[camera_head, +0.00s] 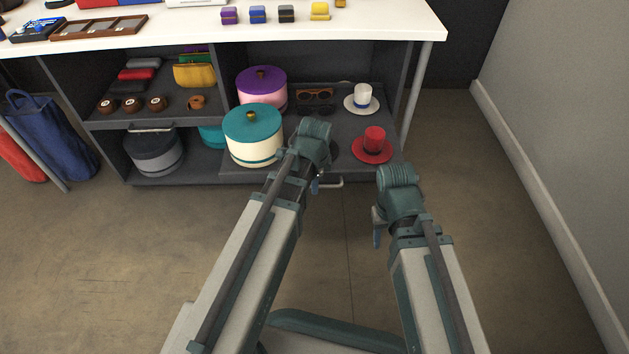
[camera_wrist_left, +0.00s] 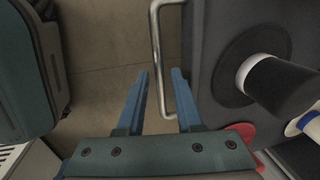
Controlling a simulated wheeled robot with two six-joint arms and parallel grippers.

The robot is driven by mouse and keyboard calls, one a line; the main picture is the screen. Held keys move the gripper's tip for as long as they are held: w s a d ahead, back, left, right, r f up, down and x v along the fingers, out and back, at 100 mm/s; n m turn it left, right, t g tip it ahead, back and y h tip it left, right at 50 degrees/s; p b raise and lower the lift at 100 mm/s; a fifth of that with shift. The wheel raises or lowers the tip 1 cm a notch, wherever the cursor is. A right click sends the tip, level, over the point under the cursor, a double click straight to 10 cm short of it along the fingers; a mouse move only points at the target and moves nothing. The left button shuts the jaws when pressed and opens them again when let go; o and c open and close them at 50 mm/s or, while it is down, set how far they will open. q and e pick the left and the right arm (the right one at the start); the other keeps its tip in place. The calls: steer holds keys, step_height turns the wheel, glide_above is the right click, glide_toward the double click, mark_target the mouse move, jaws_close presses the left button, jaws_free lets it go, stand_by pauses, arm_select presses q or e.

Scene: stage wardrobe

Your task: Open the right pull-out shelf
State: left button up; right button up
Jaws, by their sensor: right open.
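The right pull-out shelf (camera_head: 290,172) is the dark low shelf under the table in the head view, carrying hats and round boxes. Its metal bar handle (camera_head: 332,184) is partly hidden by my left arm. In the left wrist view the handle (camera_wrist_left: 157,45) runs down between the fingers of my left gripper (camera_wrist_left: 160,72). These fingers are apart, with gaps beside the bar; I cannot tell whether either touches it. In the head view my left gripper (camera_head: 316,184) is at the shelf front. My right gripper (camera_head: 377,236) is open, above the floor, to the right.
The shelf holds a teal-lidded box (camera_head: 252,148), a purple box (camera_head: 262,92), a red hat (camera_head: 374,145), a white hat (camera_head: 362,99) and a black hat (camera_wrist_left: 258,62). A table leg (camera_head: 414,95) stands at the right. The floor (camera_head: 480,230) in front is clear.

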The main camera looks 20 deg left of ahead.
arm_select(q)
steer(key=shift+o, duration=0.4)
steer(key=shift+r, duration=0.1)
step_height(320, 180, up, 13)
steer(key=s+p, duration=0.2)
steer(key=p, duration=1.1)
steer(key=shift+s+d+r+p, duration=0.2)
steer(key=shift+s+d+p, duration=0.05)
steer(key=shift+d+p, duration=0.1)
steer(key=s+d+n+g, duration=0.2)
steer(key=s+d+n, duration=0.7)
steer(key=s+n, duration=0.1)
step_height(320, 180, up, 31)
steer(key=p, duration=3.1)
steer(key=shift+s+n+y, duration=0.25)
steer(key=shift+n+y, duration=0.05)
steer(key=shift+n, duration=0.1)
